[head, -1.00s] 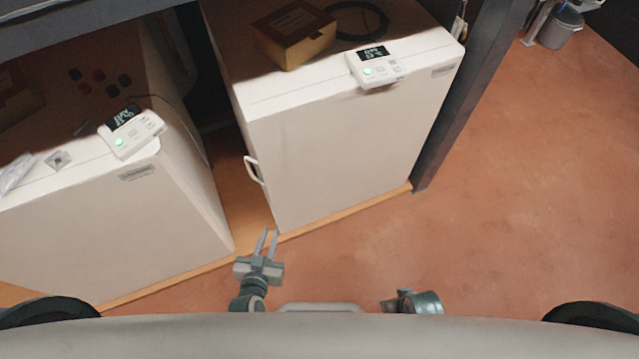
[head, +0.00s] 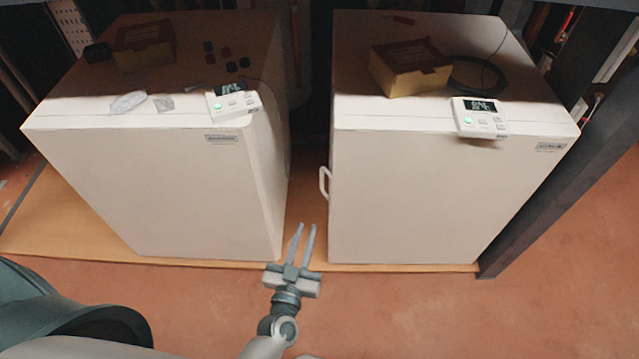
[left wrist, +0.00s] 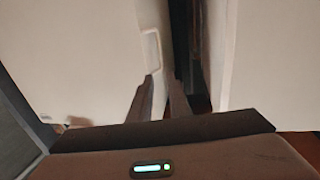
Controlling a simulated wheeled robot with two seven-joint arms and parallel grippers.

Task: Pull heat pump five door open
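Two white heat pumps stand side by side in the head view, a left one (head: 160,190) and a right one (head: 420,195). I cannot read which is number five. The right pump has a white handle (head: 324,182) at the left edge of its front. My left gripper (head: 304,226) is open and empty, its fingers pointing at the gap between the pumps, below the handle in the picture. In the left wrist view, the handle (left wrist: 153,50) shows beyond the spread fingers (left wrist: 158,90), apart from them as far as I can tell. My right gripper is out of view.
Control panels (head: 480,117) (head: 233,103) sit on the pumps' top front edges. Cardboard boxes (head: 408,70) (head: 143,45) lie on top. A dark post (head: 560,170) stands close to the right pump's right side. The reddish floor (head: 420,315) in front is clear.

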